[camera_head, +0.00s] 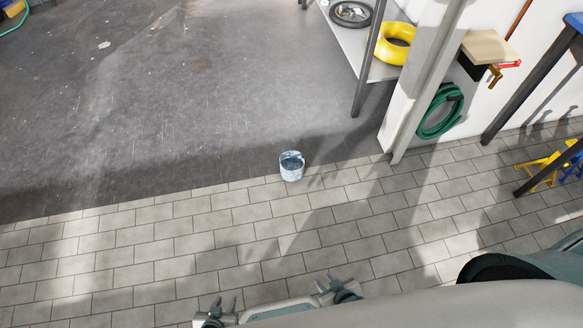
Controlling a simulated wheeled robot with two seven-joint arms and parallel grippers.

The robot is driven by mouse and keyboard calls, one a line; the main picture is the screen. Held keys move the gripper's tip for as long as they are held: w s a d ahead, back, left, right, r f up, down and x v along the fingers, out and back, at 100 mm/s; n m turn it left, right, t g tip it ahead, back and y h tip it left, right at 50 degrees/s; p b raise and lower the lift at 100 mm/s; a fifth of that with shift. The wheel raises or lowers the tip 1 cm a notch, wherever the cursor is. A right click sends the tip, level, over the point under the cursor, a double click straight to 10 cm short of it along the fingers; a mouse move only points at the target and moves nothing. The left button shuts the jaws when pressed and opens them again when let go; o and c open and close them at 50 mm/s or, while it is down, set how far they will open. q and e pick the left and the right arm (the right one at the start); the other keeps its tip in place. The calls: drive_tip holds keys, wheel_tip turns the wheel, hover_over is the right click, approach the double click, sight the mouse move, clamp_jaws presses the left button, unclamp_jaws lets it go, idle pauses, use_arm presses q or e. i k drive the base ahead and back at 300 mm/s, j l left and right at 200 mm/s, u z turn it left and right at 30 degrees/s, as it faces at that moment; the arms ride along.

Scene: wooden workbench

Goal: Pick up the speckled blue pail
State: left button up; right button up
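The speckled blue pail (291,171) is a small blue-and-white bucket. It stands upright on the floor, where the grey paving bricks meet the dark concrete, near the middle of the head view. My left gripper (224,304) is at the bottom edge of the view, below and left of the pail. Its fingers look apart, with nothing between them. My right gripper (328,283) is at the bottom, below and a little right of the pail. Its fingers also look apart and empty. Both grippers are well away from the pail.
A metal shelf (346,41) at the top right holds a yellow ring (395,44) and a small wheel (351,13). A green hose (440,112) hangs on the wall beside a white post. Blue-topped and yellow items stand at the far right. The floor around the pail is clear.

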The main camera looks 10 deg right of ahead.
sight(292, 162)
drive_tip(key=i+l+z, duration=0.25)
drive_tip(key=i, duration=0.75)
drive_tip(key=i+l+z, duration=0.3)
drive_tip(key=i, duration=0.7)
drive_tip(key=k+j, duration=0.05)
drive_tip(key=j, duration=0.05)
